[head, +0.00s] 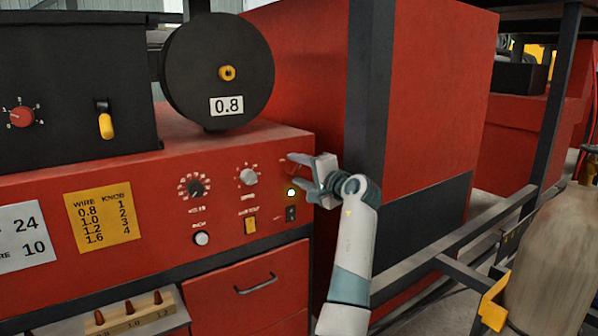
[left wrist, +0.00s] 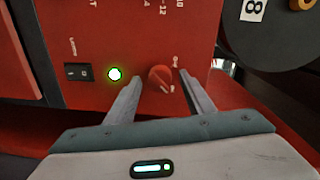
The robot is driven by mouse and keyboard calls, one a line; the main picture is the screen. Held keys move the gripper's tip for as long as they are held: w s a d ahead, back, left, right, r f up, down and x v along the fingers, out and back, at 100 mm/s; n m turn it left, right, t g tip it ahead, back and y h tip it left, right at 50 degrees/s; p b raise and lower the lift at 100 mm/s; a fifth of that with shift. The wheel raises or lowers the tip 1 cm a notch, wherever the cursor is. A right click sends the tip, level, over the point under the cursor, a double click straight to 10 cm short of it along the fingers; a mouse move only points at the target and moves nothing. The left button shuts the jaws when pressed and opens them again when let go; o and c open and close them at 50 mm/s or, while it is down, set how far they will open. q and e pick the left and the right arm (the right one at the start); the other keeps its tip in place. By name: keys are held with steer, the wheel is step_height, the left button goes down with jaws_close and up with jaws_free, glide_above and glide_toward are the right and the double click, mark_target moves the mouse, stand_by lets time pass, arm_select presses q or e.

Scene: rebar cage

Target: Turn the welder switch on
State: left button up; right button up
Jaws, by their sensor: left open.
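The welder (head: 130,170) is a red cabinet with a front panel of knobs and switches. In the left wrist view a red rotary switch (left wrist: 161,77) with a white mark sits between the fingers of my left gripper (left wrist: 160,82). Its small lettering is too blurred to read surely. A lit green lamp (left wrist: 115,74) and a black rocker switch (left wrist: 77,72) are beside it. In the head view my left gripper (head: 297,170) is open at the panel's right end and hides the rotary switch. I cannot tell whether the fingers touch it. My right gripper is not in view.
Dial knobs (head: 247,177) and a yellow switch (head: 251,225) are left of the gripper. A black wire spool (head: 218,70) stands above the panel. A dark post (head: 370,90) rises close to my left arm. A drawer (head: 250,295) is below.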

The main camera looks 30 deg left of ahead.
arm_select(q)
steer(key=shift+d, duration=0.15)
steer(key=shift+s+d+f+b, duration=0.1)
steer(key=shift+s+d+b, duration=0.15)
steer(key=shift+d+b, duration=0.2)
steer(key=b+v, duration=0.7)
steer(key=v, duration=0.9)
steer(key=shift+r, duration=0.25)
